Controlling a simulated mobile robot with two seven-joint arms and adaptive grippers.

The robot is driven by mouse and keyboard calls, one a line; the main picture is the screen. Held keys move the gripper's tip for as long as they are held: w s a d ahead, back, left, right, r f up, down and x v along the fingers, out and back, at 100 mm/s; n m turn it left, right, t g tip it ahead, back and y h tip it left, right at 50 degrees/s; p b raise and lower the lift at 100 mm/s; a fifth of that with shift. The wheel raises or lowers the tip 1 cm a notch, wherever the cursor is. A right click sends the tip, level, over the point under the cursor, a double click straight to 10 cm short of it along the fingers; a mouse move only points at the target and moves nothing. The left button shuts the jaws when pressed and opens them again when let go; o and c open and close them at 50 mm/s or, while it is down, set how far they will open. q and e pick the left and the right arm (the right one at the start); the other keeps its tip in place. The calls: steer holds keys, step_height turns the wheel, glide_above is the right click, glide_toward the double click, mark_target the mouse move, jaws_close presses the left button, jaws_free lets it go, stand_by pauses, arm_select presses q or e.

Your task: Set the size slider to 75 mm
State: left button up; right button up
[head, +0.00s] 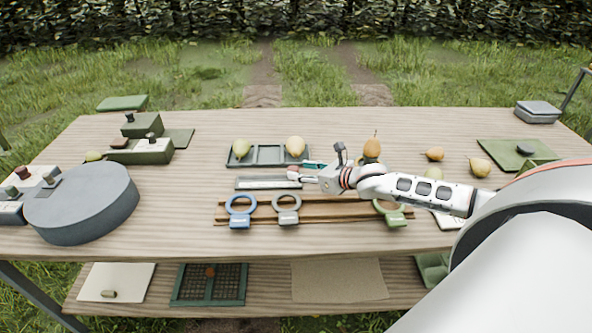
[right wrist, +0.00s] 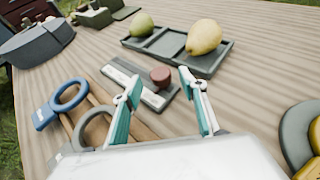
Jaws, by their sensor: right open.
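The size slider (head: 262,183) is a grey bar with a pale scale strip, lying on the table in front of the pear tray. Its round red-brown knob (head: 293,173) is at the bar's right end in the head view. In the right wrist view the knob (right wrist: 161,76) stands on the bar (right wrist: 121,76). The scale figures are too small to read. My right gripper (head: 304,171) is open, with its teal-padded fingers (right wrist: 158,90) apart and pointing toward the knob. The knob shows between the fingertips, and I see no contact. My left gripper is not in view.
A tray (head: 268,155) with two pears lies just behind the slider. Blue (head: 240,211), grey (head: 287,210) and green (head: 394,213) rings stand on wooden rails in front. A round grey turntable (head: 82,203) is at left. Loose pears and a green mat (head: 500,153) are at right.

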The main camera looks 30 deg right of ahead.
mark_target(290, 168)
steer(key=shift+x, duration=1.5)
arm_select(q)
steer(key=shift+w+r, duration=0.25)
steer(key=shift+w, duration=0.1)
arm_select(e)
jaws_close()
steer(key=shift+w+a+r, duration=0.15)
steer(key=shift+w+a, duration=0.1)
steer(key=shift+a, duration=0.2)
steer(key=w+a, duration=0.2)
steer(key=a, duration=0.1)
steer(key=w+a+p, duration=0.1)
steer(key=w+a, duration=0.1)
steer(key=a, duration=0.2)
steer(key=w+a, duration=0.3)
steer(key=a, duration=0.1)
steer(key=shift+a, duration=0.2)
arm_select(q)
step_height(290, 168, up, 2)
steer(key=shift+p, duration=0.3)
arm_select(e)
steer(key=shift+w+a, duration=0.2)
steer(key=shift+a, duration=0.2)
